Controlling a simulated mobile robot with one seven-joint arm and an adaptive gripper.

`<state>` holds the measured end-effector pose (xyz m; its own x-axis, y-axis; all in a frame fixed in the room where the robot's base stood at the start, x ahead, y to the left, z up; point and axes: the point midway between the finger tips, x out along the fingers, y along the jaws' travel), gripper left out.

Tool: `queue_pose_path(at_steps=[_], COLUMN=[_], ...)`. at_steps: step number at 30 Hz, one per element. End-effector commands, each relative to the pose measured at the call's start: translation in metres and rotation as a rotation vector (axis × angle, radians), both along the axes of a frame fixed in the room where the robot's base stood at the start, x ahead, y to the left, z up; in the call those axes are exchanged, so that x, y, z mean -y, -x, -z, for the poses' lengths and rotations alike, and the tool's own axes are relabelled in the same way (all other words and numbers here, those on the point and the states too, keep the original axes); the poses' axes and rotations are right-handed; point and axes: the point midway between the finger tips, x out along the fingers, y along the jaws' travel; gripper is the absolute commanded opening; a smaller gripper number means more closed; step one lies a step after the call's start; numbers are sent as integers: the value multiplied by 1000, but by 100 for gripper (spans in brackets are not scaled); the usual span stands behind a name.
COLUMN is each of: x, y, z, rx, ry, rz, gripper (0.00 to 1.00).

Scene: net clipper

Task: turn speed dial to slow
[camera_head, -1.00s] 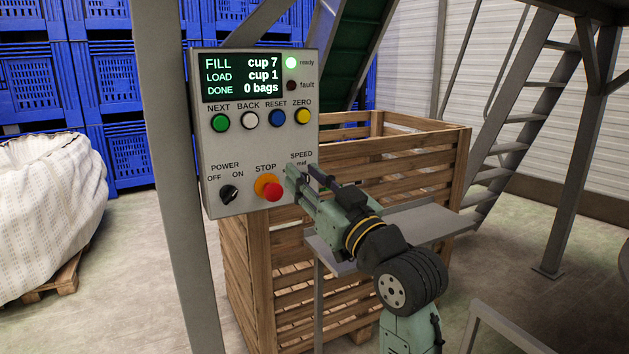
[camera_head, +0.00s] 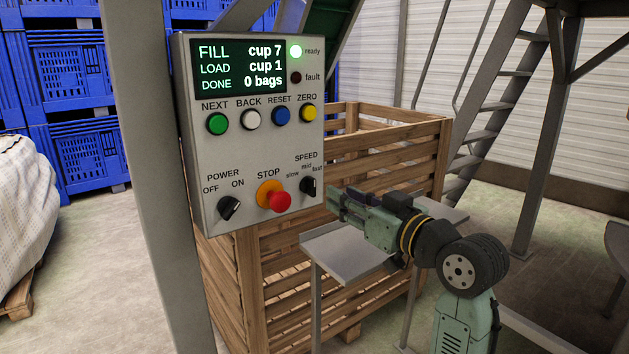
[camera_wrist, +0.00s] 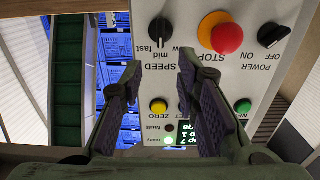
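The speed dial (camera_head: 309,188) is a small black knob at the lower right of the grey control panel (camera_head: 240,160), under the labels slow, mid and fast. Its handle looks close to upright, near mid; I cannot tell its exact setting. My gripper (camera_head: 334,200) is just right of the dial, apart from it in the picture. In the wrist view the dial (camera_wrist: 159,32) shows beyond the fingertips, with "mid" and "fast" readable beside it. My gripper (camera_wrist: 157,72) is open there, with nothing between its fingers.
The red stop button (camera_head: 280,201) and black power switch (camera_head: 230,208) are left of the dial. Coloured buttons sit above under the lit display (camera_head: 240,66). A wooden crate (camera_head: 400,150) and a grey shelf (camera_head: 345,255) are behind and below my arm.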

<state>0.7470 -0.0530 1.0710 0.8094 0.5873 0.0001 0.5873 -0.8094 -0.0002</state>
Motion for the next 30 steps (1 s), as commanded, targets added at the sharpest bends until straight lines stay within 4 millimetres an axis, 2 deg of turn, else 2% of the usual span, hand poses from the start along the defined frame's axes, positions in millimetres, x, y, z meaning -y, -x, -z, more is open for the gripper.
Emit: queue_pose_path(at_steps=[6,12,18,26,30], x=[-27,-45,-51,-52,-52], y=[-35,-60,-70,-71,-70], z=[-3,-2,-1,0,0], rx=[-3,-2,0,0,0], ry=[0,-1,0,0,0], rz=[-4,-3,0,0,0], gripper=[29,29,29,29,20])
